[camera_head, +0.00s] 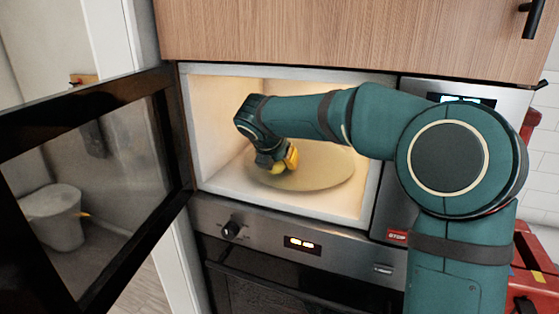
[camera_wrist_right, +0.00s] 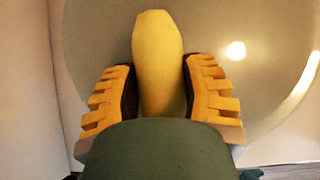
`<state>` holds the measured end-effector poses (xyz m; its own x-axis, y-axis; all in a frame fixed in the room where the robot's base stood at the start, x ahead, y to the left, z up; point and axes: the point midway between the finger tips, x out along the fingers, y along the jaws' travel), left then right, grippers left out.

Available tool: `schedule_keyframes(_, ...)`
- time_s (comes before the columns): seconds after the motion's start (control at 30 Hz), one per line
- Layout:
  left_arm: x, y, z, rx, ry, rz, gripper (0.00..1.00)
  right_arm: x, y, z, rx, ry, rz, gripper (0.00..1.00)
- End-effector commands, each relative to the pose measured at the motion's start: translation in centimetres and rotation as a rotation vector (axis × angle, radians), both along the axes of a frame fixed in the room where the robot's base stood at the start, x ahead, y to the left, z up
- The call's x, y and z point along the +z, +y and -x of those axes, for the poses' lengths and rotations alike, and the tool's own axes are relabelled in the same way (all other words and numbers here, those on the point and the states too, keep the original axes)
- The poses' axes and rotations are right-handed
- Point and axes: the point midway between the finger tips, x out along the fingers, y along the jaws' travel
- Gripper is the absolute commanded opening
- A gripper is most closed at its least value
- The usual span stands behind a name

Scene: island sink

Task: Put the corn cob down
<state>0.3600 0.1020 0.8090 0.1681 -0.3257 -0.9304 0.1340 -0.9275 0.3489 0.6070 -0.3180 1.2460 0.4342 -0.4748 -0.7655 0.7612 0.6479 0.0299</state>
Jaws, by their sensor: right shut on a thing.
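The yellow corn cob (camera_wrist_right: 157,60) is between the two ridged fingers of my right gripper (camera_wrist_right: 158,98) in the right wrist view. The gripper is shut on it. In the head view my right gripper (camera_head: 279,162) is inside the lit, open microwave (camera_head: 215,160), over the left part of the round turntable plate (camera_head: 320,175). Only a small part of the cob shows there, and I cannot tell whether it touches the plate. My left gripper is not in view.
The microwave door (camera_head: 90,185) is swung open to the left. An oven panel with a knob (camera_head: 231,230) is below, and a wooden cabinet (camera_head: 340,35) is above. The plate's right part is bare. A red object (camera_head: 535,270) stands at the lower right.

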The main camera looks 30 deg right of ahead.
Motion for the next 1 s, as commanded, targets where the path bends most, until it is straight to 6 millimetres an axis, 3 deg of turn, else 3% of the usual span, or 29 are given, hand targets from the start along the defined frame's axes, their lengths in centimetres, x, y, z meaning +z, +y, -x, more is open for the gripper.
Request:
schedule_keyframes(0.33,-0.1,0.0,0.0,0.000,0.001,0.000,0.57,-0.2,0.0,0.0,-0.001,-0.003,0.000,0.02)
schedule_keyframes(0.37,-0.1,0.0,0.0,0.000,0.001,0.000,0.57,-0.3,0.0,0.0,-0.001,-0.002,-0.001,0.51)
schedule_keyframes(0.43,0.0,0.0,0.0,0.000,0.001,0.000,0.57,-0.2,0.0,0.0,-0.001,-0.002,-0.001,0.73)
schedule_keyframes(0.77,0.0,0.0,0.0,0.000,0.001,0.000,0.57,0.0,0.0,0.0,-0.001,-0.002,-0.001,0.73)
schedule_keyframes(1.0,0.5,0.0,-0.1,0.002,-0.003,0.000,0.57,2.4,1.4,1.2,0.002,-0.006,-0.002,0.73)
